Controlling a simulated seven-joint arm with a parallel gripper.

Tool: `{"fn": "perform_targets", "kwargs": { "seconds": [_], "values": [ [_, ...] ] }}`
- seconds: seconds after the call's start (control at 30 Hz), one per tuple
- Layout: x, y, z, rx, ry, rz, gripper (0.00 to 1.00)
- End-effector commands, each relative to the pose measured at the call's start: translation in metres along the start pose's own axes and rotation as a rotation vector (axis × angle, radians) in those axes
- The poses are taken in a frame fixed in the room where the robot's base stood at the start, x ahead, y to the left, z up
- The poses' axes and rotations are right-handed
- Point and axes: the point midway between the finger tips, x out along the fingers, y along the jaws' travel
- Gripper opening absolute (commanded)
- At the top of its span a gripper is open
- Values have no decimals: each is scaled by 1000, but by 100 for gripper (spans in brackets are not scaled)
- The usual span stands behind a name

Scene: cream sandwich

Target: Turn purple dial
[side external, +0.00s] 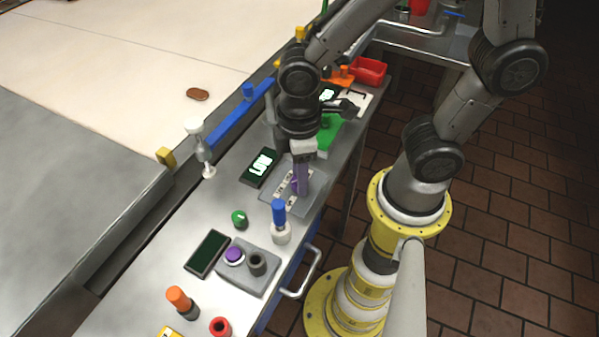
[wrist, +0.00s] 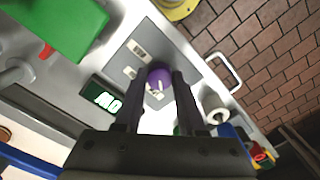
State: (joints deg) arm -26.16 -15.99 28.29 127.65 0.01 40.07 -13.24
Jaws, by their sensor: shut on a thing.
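The purple dial (wrist: 160,77) shows in the wrist view as a round purple knob on a grey panel, between the tips of my two dark fingers. My gripper (wrist: 157,88) is shut on it from above. In the side external view my gripper (side external: 300,182) is lowered onto the grey plate (side external: 280,208), and a purple piece (side external: 304,177) shows at the fingers. The dial's lower part is partly hidden there. A lit display (side external: 261,166) stands left of the plate; it also shows in the wrist view (wrist: 104,99).
A blue-topped white piece (side external: 279,222) stands close in front of my gripper. A grey box with a purple button (side external: 234,255) and a dark knob (side external: 257,263) lies nearer the camera. A green block (side external: 328,136) is behind. A drawer handle (side external: 303,275) juts out at the counter's right edge.

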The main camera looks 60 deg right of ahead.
Motion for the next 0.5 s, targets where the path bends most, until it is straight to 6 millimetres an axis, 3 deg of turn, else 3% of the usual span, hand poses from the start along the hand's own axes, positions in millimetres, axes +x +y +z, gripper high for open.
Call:
{"fn": "perform_targets", "kwargs": {
  "seconds": [0.5],
  "values": [
    [-1, 0, 0, 313, 1, 0, 0]
  ]
}}
